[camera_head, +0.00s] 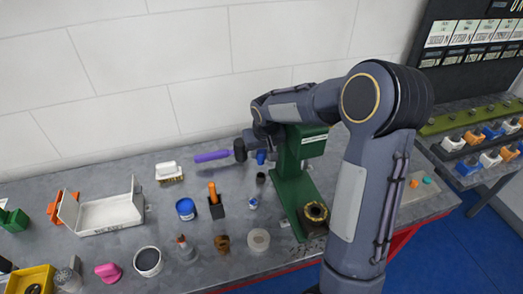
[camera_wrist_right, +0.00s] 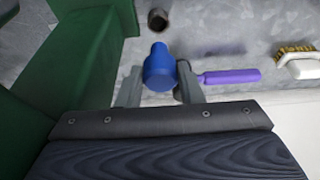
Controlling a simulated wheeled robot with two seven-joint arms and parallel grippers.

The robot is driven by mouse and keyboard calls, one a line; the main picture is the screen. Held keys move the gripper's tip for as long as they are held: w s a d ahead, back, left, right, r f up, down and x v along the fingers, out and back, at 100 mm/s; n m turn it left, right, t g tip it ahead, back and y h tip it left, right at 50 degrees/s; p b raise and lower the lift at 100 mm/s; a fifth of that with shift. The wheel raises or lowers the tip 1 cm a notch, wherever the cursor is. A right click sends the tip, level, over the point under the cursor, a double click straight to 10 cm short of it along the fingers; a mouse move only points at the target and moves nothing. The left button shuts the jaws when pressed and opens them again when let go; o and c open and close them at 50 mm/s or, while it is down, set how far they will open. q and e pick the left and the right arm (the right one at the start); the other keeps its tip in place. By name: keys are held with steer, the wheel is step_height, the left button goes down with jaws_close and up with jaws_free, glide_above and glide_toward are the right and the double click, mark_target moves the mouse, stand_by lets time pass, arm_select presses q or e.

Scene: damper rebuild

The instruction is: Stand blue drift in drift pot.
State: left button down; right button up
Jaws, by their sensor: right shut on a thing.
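The blue drift (camera_wrist_right: 158,68) is a short blue piece with a narrower end, between the fingers of my right gripper (camera_wrist_right: 158,86), which is shut on it. In the head view the blue drift (camera_head: 261,157) shows just left of the green press. A small dark, open, round pot (camera_wrist_right: 158,20), which looks like the drift pot, stands on the bench beyond the drift's narrow end. In the head view this pot (camera_head: 260,178) is just below the drift in the picture. The drift is outside the pot. My left gripper is not in view.
The green press (camera_head: 289,155) stands close beside my right gripper. A purple-handled tool (camera_head: 212,156) and a brush (camera_head: 169,172) lie to the left. A black block with an orange-handled piece (camera_head: 215,207), a blue-lidded jar (camera_head: 186,208) and several small parts stand nearer.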

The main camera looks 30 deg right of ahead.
mark_target(262, 160)
steer(key=shift+f+b, duration=2.45)
steer(key=shift+f, duration=0.1)
steer(key=shift+b, duration=0.3)
steer(key=shift+f+b, duration=1.35)
steer(key=shift+f, duration=0.15)
steer(key=o, duration=1.1)
